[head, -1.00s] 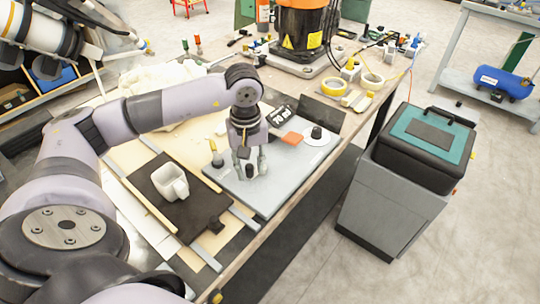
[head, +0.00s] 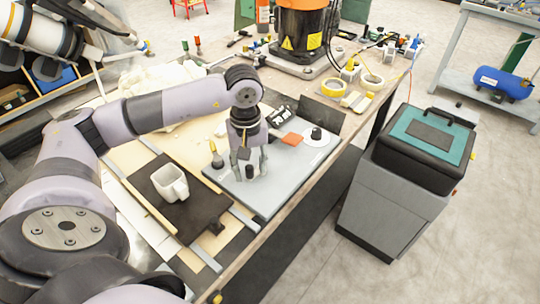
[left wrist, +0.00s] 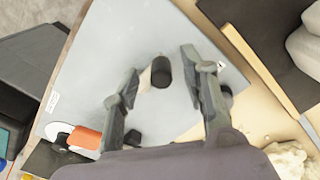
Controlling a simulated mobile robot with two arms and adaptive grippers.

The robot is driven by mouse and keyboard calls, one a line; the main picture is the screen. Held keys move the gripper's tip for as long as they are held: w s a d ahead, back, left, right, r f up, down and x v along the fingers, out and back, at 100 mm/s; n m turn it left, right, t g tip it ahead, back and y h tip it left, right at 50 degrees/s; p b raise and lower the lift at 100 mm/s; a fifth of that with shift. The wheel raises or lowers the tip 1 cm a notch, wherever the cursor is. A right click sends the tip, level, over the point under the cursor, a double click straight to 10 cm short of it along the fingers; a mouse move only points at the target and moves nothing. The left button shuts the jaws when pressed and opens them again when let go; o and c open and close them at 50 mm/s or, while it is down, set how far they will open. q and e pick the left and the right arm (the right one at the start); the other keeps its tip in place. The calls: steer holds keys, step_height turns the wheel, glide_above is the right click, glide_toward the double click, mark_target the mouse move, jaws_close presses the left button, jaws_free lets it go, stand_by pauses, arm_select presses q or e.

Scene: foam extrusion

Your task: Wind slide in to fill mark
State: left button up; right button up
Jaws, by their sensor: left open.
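A flat grey panel (head: 284,188) lies on the table. A short upright black knob (head: 250,172) stands on it, and it shows in the left wrist view (left wrist: 161,71) with a pale side. My left gripper (head: 250,168) points down over the panel. Its fingers are open, one on each side of the black knob; in the left wrist view gaps show between knob and fingers. A white round dial (head: 320,137) with a black knob sits at the panel's far right. I can make out neither a slide nor a fill mark. My right gripper is out of view.
A white mug-like cup (head: 171,184) stands on a dark board (head: 200,208) to the left. A grey cabinet (head: 391,205) stands right of the table.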

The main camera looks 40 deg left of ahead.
mark_target(249, 166)
arm_select(q)
steer(key=shift+r+p, duration=1.65)
steer(key=shift+r, duration=1.35)
